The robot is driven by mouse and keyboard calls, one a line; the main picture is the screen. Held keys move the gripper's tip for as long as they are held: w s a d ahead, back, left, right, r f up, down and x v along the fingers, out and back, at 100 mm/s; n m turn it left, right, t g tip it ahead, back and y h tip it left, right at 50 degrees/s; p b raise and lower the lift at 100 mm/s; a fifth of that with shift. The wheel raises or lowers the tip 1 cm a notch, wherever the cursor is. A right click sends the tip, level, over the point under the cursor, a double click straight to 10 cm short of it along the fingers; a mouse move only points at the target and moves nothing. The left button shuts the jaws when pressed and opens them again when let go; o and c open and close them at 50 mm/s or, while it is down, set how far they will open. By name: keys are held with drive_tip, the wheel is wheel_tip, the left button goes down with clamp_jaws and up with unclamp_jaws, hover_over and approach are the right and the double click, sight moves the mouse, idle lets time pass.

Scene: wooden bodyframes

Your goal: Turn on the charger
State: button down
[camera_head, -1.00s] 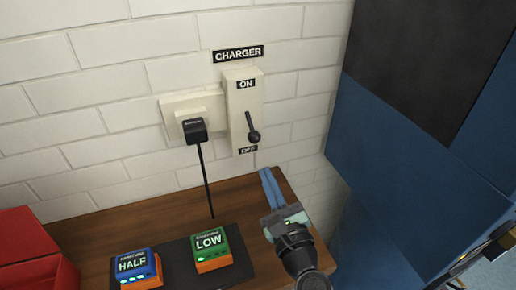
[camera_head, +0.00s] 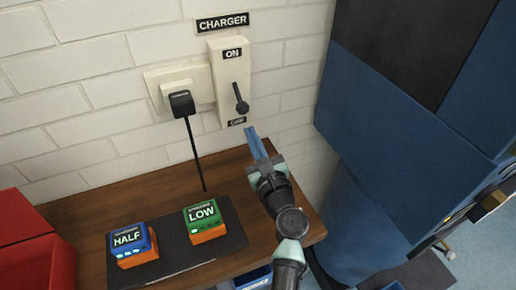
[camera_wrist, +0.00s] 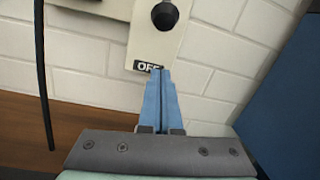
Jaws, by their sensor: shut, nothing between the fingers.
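The charger switch box (camera_head: 225,63) is a cream panel on the white brick wall, marked ON at the top and OFF at the bottom. In the wrist view the knob (camera_wrist: 165,15) shows at the top, above the OFF label. My gripper (camera_head: 253,133) has blue fingers pressed together and empty. Its tips are just below the switch box and the lever knob, apart from the knob. In the wrist view the fingertips (camera_wrist: 159,73) overlap the lower edge of the OFF label.
A black plug (camera_head: 182,103) with a hanging cord sits left of the switch. Batteries marked HALF (camera_head: 133,244) and LOW (camera_head: 204,221) rest on a black pad on the wooden table (camera_head: 100,205). A red box (camera_head: 30,245) is at left, a blue cabinet (camera_head: 400,110) at right.

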sight(239, 98)
drive_tip(key=r+p, duration=0.2)
drive_tip(key=w+a+r+p, duration=0.1)
drive_tip(key=shift+w+r, duration=0.1)
drive_tip(key=shift+r, duration=0.3)
drive_tip(key=shift+r+p, duration=0.2)
drive_tip(key=shift+p, duration=0.35)
drive_tip(key=shift+r+g+p, duration=0.1)
drive_tip(key=shift+g+p, duration=0.2)
drive_tip(key=shift+p, duration=0.45)
